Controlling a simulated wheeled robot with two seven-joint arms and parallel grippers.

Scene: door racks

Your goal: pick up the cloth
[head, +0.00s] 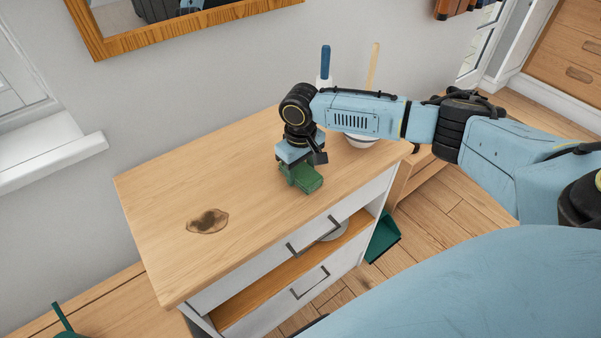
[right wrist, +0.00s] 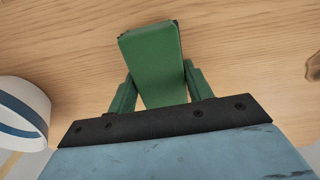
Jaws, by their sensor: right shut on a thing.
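The cloth (head: 308,181) is a green, folded, block-like piece over the wooden top of the dresser (head: 160,190). My right gripper (head: 296,170) points down at it and is shut on it. In the right wrist view the cloth (right wrist: 152,60) sits between the two green fingers of the right gripper (right wrist: 159,84), with its far end reaching past them. I cannot tell whether the cloth touches the wood or hangs just above it. My left gripper is not in view.
A dark brown stain (head: 207,221) marks the dresser top at left. A blue-handled tool (head: 325,62) and a wooden-handled one (head: 373,62) stand behind my right arm. A drawer (head: 290,275) is partly open in front. A green dustpan-like thing (head: 383,238) is at right.

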